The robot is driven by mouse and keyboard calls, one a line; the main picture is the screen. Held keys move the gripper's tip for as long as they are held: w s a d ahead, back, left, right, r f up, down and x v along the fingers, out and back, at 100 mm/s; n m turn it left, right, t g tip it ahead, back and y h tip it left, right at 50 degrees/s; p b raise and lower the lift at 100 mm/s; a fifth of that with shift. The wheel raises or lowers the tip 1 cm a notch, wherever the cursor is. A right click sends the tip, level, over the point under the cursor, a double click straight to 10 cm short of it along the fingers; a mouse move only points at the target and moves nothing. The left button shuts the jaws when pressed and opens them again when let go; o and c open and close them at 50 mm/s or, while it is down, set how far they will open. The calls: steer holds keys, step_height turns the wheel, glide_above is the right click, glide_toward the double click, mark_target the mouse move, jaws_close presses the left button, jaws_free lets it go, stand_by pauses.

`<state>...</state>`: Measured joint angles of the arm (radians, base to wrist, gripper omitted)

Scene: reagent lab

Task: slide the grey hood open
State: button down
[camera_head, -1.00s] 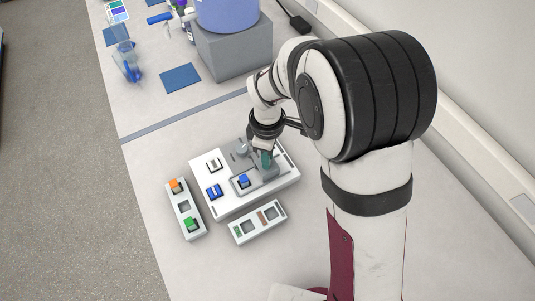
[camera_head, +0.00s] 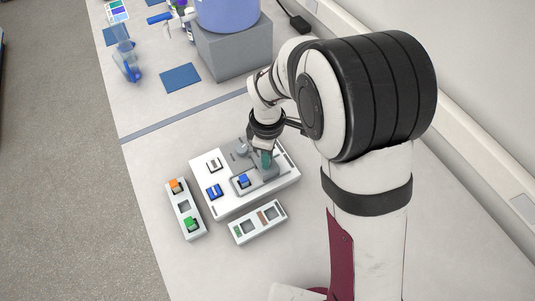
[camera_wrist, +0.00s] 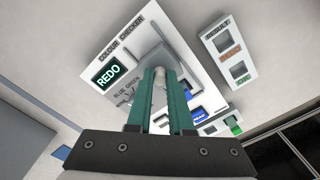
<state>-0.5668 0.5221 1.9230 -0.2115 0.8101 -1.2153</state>
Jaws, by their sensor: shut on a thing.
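The white colour checker (camera_head: 224,206) lies on the bench, with a grey recessed panel on its top. The grey hood (camera_head: 271,173) sits on that panel, to the right of a blue block (camera_head: 243,181) that is uncovered. My gripper (camera_head: 266,161) reaches down onto the hood from above, its teal fingers shut on it. In the wrist view, the teal fingers (camera_wrist: 160,78) are close together around a pale, narrow part at their tips. The fingers hide much of the hood there. A dark display (camera_wrist: 108,72) reads REDO.
A tray with an orange block (camera_head: 176,186) and a green block (camera_head: 191,224) stands left of the checker. The result tray (camera_head: 257,222) lies in front. Bench space is clear towards the front.

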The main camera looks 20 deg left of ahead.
steer(key=shift+w+d, duration=0.85)
steer(key=c, duration=0.8)
jaws_free()
step_height(320, 180, up, 16)
steer(key=shift+f, duration=0.1)
